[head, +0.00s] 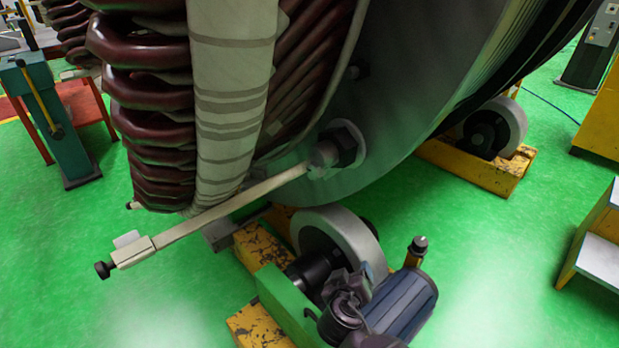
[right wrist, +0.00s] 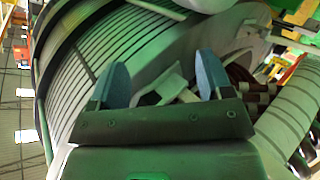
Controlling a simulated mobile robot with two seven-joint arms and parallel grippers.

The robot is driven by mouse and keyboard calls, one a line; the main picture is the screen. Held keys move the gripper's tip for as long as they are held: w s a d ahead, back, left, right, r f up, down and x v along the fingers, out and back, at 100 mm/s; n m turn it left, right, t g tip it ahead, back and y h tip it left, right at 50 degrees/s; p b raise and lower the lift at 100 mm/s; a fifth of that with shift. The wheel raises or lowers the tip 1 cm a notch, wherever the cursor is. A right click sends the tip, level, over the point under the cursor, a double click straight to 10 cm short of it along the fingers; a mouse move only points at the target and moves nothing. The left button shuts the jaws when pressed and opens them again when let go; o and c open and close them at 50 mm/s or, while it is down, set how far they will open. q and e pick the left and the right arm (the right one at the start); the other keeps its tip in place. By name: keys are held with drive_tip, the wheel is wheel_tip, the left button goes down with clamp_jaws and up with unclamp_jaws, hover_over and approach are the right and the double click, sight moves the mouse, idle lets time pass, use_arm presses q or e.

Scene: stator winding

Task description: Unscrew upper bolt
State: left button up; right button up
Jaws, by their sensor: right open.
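A large dark hex bolt (head: 345,146) sits on the grey stator face (head: 400,110), at the end of a pale bar (head: 225,208). A dark knob (head: 103,270) is at the bar's left end. I cannot tell which of these is the task's upper bolt. In the right wrist view my right gripper (right wrist: 160,82) is open, its two blue-tipped fingers spread on either side of a pale bracket-like part (right wrist: 170,85); contact cannot be told. I cannot clearly make out either gripper in the head view.
The stator's dark red windings (head: 150,95) and a taped pale column (head: 230,100) fill the upper left. A roller wheel (head: 335,235) with a blue-grey motor (head: 405,300) stands below the stator. A yellow support (head: 485,165) is at right. Green floor is open at lower right.

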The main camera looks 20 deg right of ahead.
drive_tip(key=w+a+r+m+h+b, duration=0.1)
drive_tip(key=w+a+m+h+b, duration=0.15)
drive_tip(key=w, duration=0.35)
drive_tip(key=w+a+r+m+h+b, duration=0.2)
drive_tip(key=w+h+b, duration=0.1)
drive_tip(key=w+h, duration=0.15)
drive_tip(key=m+g+h+b, duration=0.2)
drive_tip(key=m+h+b, duration=0.25)
drive_tip(key=m, duration=0.25)
approach(313, 175)
drive_tip(key=shift+n+h, duration=0.35)
drive_tip(key=shift+h, duration=0.1)
drive_tip(key=x, duration=1.1)
drive_tip(key=shift+w+f+p, duration=0.2)
drive_tip(key=shift+f+p, duration=0.15)
drive_tip(key=shift+p, duration=0.05)
use_arm(q)
drive_tip(key=shift+m, duration=0.5)
drive_tip(key=f, duration=0.5)
drive_tip(key=shift+w+d+f, duration=0.1)
drive_tip(key=shift+d, duration=0.2)
use_arm(e)
drive_tip(key=shift+t, duration=0.3)
drive_tip(key=c, duration=0.9)
